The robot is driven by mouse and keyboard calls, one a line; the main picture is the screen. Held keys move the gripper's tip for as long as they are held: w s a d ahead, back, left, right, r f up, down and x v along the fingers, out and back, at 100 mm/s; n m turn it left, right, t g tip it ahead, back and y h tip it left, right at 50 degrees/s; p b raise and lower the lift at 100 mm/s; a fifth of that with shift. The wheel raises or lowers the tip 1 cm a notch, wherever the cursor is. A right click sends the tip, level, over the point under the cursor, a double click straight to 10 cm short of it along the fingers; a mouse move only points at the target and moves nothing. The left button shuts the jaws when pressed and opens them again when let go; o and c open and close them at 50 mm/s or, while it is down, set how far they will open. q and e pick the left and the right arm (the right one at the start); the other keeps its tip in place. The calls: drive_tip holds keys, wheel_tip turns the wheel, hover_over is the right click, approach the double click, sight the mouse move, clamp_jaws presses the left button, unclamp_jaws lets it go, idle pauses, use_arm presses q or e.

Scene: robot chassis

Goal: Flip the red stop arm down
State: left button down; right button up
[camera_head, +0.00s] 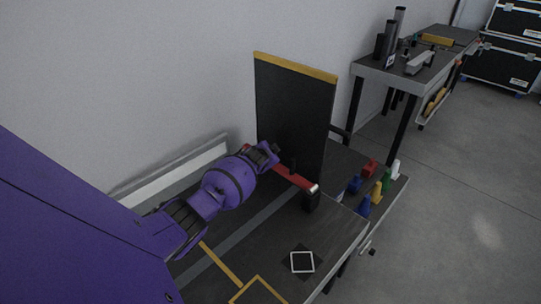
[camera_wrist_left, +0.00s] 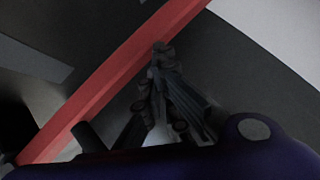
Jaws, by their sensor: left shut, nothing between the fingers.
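The red stop arm (camera_head: 297,180) is a long bar low in front of a black upright panel (camera_head: 292,112) with a yellow top edge. It looks roughly level, and its near right end is at a short dark post (camera_head: 312,201). My left gripper (camera_head: 274,150) is shut and empty, close to the bar's far left part, and hides some of it. In the left wrist view the bar (camera_wrist_left: 112,75) runs diagonally past the closed fingertips (camera_wrist_left: 160,48). I cannot tell whether they touch it. My right gripper is not in view.
The panel stands on a dark table (camera_head: 325,235) with yellow tape lines and a white-outlined square (camera_head: 302,262). Several coloured pieces (camera_head: 377,188) stand on the right side. A white wall is behind. A second table (camera_head: 420,60) with tools is at the back right.

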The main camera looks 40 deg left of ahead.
use_arm(q)
drive_tip(key=shift+r, duration=0.15)
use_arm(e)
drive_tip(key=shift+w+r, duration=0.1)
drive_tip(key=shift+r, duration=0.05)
use_arm(q)
drive_tip(key=shift+r+p, duration=0.3)
drive_tip(key=shift+r, duration=0.1)
drive_tip(key=s+r+p, duration=0.5)
drive_tip(key=s+r, duration=0.2)
drive_tip(key=r, duration=0.3)
drive_tip(key=shift+a, duration=0.3)
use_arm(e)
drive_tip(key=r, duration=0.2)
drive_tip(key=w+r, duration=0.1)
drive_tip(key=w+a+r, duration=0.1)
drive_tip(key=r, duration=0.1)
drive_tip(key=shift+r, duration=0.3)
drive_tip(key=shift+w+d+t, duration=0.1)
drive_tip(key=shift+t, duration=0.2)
